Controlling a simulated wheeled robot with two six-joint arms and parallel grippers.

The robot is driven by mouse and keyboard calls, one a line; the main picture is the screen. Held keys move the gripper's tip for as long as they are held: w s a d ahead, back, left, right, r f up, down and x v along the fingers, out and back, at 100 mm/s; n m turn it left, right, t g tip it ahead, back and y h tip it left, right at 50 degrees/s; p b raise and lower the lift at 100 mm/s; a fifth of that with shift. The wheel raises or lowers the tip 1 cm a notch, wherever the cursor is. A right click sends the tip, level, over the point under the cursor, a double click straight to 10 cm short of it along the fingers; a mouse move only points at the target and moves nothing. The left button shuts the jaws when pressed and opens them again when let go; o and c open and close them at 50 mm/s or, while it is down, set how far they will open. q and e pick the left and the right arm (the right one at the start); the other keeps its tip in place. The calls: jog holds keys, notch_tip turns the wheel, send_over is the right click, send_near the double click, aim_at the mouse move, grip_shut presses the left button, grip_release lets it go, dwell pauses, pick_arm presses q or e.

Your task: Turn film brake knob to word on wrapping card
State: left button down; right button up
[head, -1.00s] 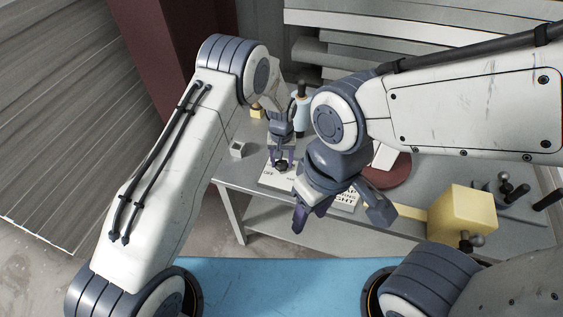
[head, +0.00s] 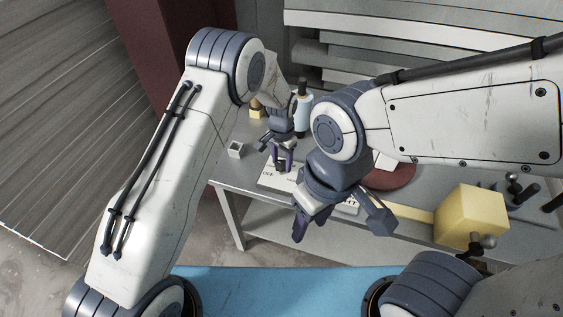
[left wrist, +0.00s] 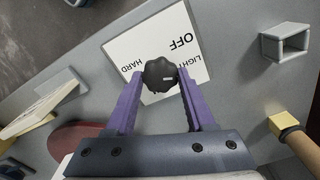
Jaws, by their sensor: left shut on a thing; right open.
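The film brake knob (left wrist: 159,75) is black with a ribbed edge and a small pale mark that points right, roughly toward LIGHT, in the left wrist view. It stands on a white plate (left wrist: 150,40) printed OFF, LIGHT and HARD. My left gripper (left wrist: 160,82) has its purple fingers shut on the knob's two sides; in the head view it reaches down over the plate (head: 268,183). The wrapping card (head: 350,207) lies right of the plate, mostly hidden behind my right gripper (head: 340,228). That gripper is open and empty above the table's front edge. The card's word is not readable now.
A small grey open box (head: 236,150) stands left of the plate. A bottle (head: 303,115) is behind. A dark red disc (head: 395,176) and a yellow block (head: 470,217) are to the right. Dark handles stand at the far right.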

aim_at(282, 163)
dwell(0.5)
pick_arm(q)
jog(key=shift+c, duration=1.3)
grip_release()
notch_tip(282, 163, up, 11)
jog(key=b, duration=0.2)
jog(key=shift+f, duration=0.2)
